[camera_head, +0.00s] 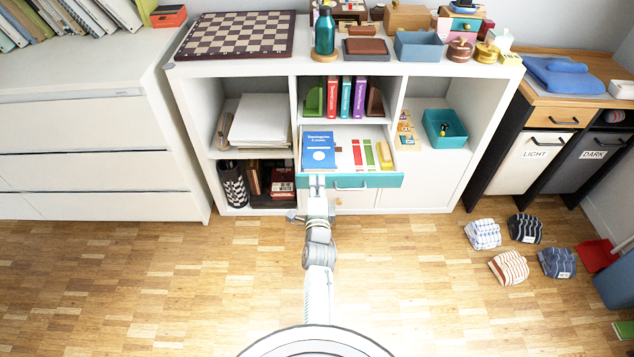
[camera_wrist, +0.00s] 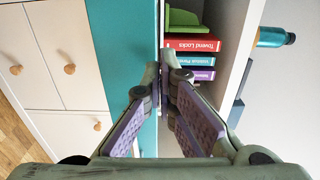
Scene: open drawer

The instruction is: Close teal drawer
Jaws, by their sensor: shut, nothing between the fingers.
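The teal drawer (camera_head: 376,181) is pulled out of the white shelf unit. It holds a blue book at the left and several small coloured items at the right. The drawer's teal front also shows in the wrist view (camera_wrist: 125,50), with its edge by my fingertips. My gripper (camera_head: 317,181) is at the left part of the drawer front. Its fingers, with purple pads, also show in the wrist view (camera_wrist: 163,72); they are shut and empty. I cannot tell whether the fingertips touch the front. The drawer's handle (camera_head: 350,188) lies right of my gripper.
The shelf unit (camera_head: 420,69) carries a chessboard (camera_head: 236,36), a teal bottle (camera_head: 325,32) and several boxes on top. Upright books (camera_head: 346,97) stand above the drawer. Folded cloths (camera_head: 509,268) lie on the floor at right. The floor at left is clear.

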